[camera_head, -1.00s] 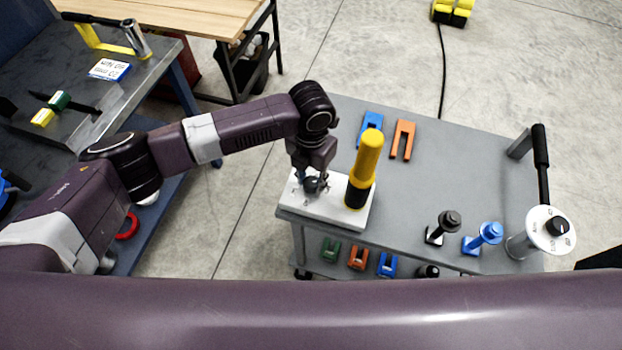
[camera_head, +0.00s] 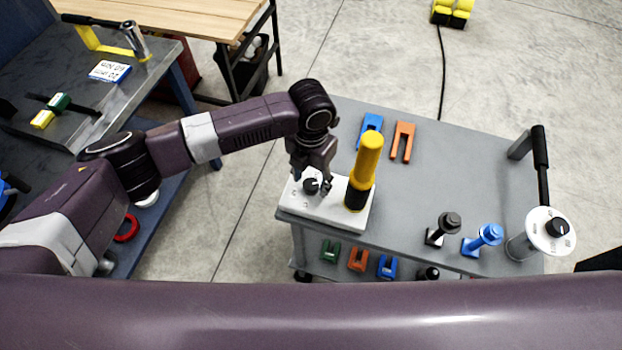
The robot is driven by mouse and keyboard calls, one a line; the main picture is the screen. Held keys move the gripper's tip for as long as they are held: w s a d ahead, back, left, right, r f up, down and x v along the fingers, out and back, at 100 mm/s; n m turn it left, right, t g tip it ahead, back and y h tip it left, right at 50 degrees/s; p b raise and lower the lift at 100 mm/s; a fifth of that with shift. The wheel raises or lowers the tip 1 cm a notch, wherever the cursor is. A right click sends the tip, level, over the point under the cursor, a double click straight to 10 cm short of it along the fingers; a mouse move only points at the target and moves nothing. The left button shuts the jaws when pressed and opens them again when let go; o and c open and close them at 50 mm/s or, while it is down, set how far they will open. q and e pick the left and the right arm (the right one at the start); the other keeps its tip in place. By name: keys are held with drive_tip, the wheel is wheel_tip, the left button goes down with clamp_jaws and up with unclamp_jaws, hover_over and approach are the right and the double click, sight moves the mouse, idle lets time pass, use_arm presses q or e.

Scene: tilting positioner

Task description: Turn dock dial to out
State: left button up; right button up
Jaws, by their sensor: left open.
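A black dial knob (camera_head: 311,186) sits on a white plate (camera_head: 327,212) at the cart's near left corner. Small marks show on the plate around the knob, too small to read. My left gripper (camera_head: 317,182) points down at the knob and is open, with its fingers close by it. I cannot tell whether they touch the knob. A second black knob (camera_head: 557,227) sits on a round white dial face (camera_head: 541,240) at the cart's right end. My right gripper is not in view.
A yellow upright handle (camera_head: 368,160) stands on the plate just right of my left gripper. A blue fork piece (camera_head: 370,124), an orange one (camera_head: 403,140), a black peg (camera_head: 448,222) and a blue peg (camera_head: 488,234) are on the grey cart (camera_head: 455,170). Its middle is clear.

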sight(311, 184)
use_arm(q)
wheel_tip(311, 184, up, 11)
drive_tip(key=shift+r, duration=0.2)
drive_tip(key=shift+f, duration=0.1)
idle(0.5)
